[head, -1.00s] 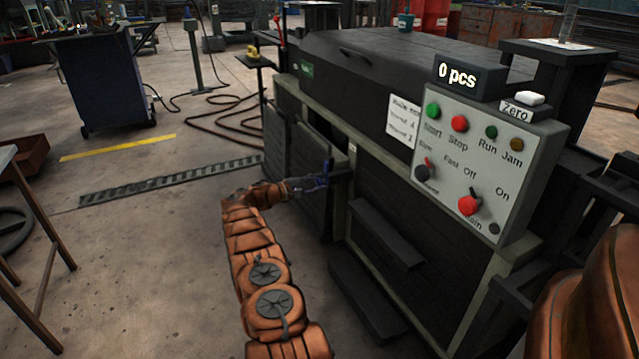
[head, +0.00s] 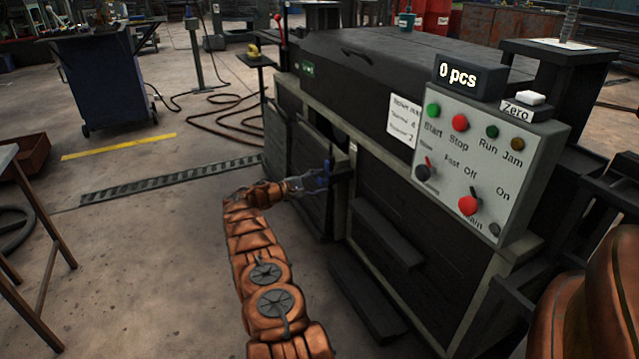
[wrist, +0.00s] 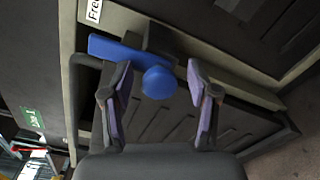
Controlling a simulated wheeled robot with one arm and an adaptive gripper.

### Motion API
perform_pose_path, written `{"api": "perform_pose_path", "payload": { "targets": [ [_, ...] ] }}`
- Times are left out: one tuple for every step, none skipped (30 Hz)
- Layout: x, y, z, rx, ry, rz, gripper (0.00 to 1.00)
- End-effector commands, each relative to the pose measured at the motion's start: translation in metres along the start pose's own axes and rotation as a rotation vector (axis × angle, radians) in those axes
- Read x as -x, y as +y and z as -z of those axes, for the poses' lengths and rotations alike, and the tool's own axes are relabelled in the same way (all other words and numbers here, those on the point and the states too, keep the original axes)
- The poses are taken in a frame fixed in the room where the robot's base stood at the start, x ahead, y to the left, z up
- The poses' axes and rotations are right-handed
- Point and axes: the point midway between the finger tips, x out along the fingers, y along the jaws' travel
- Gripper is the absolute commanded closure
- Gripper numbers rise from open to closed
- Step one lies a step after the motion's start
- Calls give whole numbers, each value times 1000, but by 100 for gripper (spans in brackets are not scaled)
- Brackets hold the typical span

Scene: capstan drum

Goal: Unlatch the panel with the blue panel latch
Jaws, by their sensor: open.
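The blue panel latch (wrist: 157,82) shows in the wrist view as a bar with a round knob, on a dark mount at the panel's edge. In the head view the latch (head: 327,172) is small, at the panel's upper right. My gripper (wrist: 159,80) is open, with one finger on each side of the round knob. Whether a finger touches the knob, I cannot tell. In the head view my gripper (head: 308,184) reaches the latch from the left. The dark ribbed panel (wrist: 160,118) lies behind my fingers; in the head view the panel (head: 308,175) is on the machine's front.
A control box (head: 470,165) with buttons and knobs stands at the machine's right, under a "0 pcs" display (head: 466,74). Dark steps (head: 385,235) jut out right of the panel. A blue cart (head: 103,80) stands at the back left.

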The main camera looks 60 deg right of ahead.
Motion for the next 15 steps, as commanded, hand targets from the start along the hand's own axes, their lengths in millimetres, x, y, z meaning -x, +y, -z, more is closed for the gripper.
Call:
{"api": "perform_pose_path", "payload": {
  "targets": [
    [0, 0, 0, 0, 0, 0, 40],
    [0, 0, 0, 0, 0, 0, 40],
    [1, 0, 0, 0, 0, -1, 40],
    [2, 0, 0, 0, 1, -1, 40],
    [3, 0, 0, 0, 1, -1, 40],
    [5, 1, 0, 0, 1, -1, 40],
    [8, 1, 0, 0, 1, -1, 40],
    [10, 1, 0, 0, 1, -1, 40],
    [16, 1, 0, -1, 1, -1, 40],
    [20, 2, 0, -1, 1, -1, 40],
    [25, 2, 0, -2, 1, -1, 40],
    [32, 2, 0, -2, 1, -1, 40],
    [38, 2, 0, -1, 1, -1, 40],
    [44, 2, 0, -1, 2, -1, 40],
    [52, 2, 1, -1, 3, -1, 40]
  ]
}}
